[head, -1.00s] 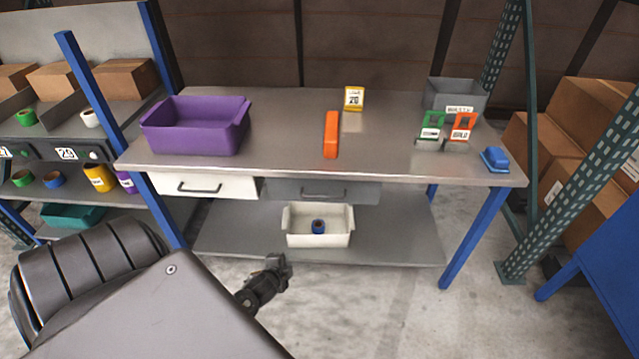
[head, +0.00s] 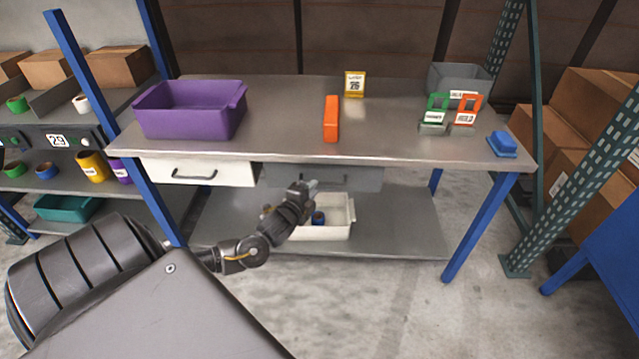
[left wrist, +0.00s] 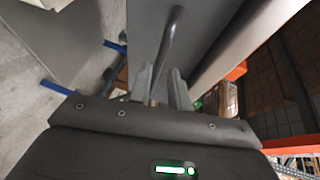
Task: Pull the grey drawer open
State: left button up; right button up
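The grey drawer (head: 362,180) is under the tabletop, right of the white drawer, and looks shut. Its bar handle (head: 335,180) is partly hidden behind my left gripper (head: 306,188) in the head view. In the left wrist view the handle (left wrist: 170,45) runs down the grey drawer front (left wrist: 204,30) toward my left gripper (left wrist: 161,80). The two fingers are apart, one on each side of the handle's near end in the picture. I cannot tell whether they touch it. My right gripper is not in view.
The white drawer (head: 210,171) is shut on the left. A white bin (head: 340,230) with a blue roll stands on the lower shelf below my gripper. The tabletop (head: 285,140) carries a purple bin (head: 190,118) and an orange object (head: 331,120). A blue table leg (head: 480,228) stands right.

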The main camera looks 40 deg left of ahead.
pick_arm(q)
jog(key=x, duration=0.5)
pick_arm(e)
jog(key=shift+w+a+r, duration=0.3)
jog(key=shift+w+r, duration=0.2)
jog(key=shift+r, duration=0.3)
pick_arm(q)
grip_shut()
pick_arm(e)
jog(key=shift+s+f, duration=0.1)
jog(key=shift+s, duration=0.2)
